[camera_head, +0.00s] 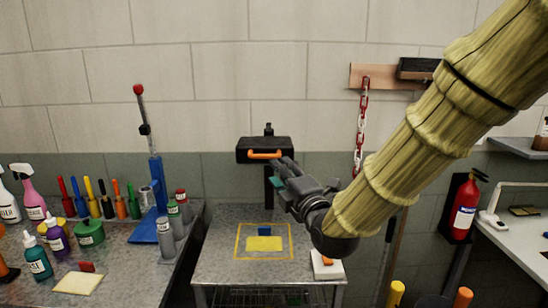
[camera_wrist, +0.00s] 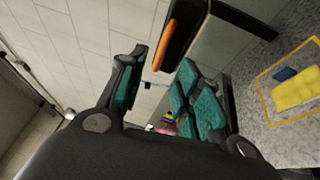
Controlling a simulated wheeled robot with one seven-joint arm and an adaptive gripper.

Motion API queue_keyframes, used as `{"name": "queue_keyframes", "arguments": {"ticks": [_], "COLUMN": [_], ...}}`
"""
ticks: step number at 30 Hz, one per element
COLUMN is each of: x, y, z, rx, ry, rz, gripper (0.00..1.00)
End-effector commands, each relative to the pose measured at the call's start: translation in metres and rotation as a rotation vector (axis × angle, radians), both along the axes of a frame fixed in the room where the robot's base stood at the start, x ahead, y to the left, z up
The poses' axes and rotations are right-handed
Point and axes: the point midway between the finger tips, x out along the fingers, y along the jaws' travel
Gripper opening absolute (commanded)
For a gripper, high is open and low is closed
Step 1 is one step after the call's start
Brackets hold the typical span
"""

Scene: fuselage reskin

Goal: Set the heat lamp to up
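The heat lamp (camera_head: 252,144) is a black box on a dark post above the small metal table, with an orange handle (camera_head: 265,154) across its lower front. In the wrist view the lamp (camera_wrist: 188,25) is at the top, with its orange handle (camera_wrist: 167,45) ahead of the gap between my fingers. My gripper (camera_head: 279,175) is just below and right of the handle in the head view. In the wrist view my gripper (camera_wrist: 158,82) has its teal-padded fingers apart with nothing seen between them. I cannot tell whether a finger touches the lamp.
A yellow pad (camera_head: 264,243) and a small blue block (camera_head: 265,231) lie inside a yellow outline on the table. The left bench holds a blue stand (camera_head: 157,185), bottles and tools. A fire extinguisher (camera_head: 465,207) is at right.

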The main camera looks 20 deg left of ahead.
Motion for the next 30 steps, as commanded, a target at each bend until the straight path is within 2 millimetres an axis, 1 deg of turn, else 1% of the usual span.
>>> {"name": "queue_keyframes", "arguments": {"ticks": [12, 18, 24, 30], "x": [0.046, 0.065, 0.076, 0.079], "y": [0.036, 0.052, 0.061, 0.064], "z": [0.007, 0.01, 0.01, 0.009], "rx": [0.002, 0.003, 0.002, 0.001], "ry": [0.005, 0.005, 0.004, 0.005], "rz": [-0.001, 0.0, 0.0, 0.0], "gripper": [0.34, 0.34, 0.34, 0.34]}}
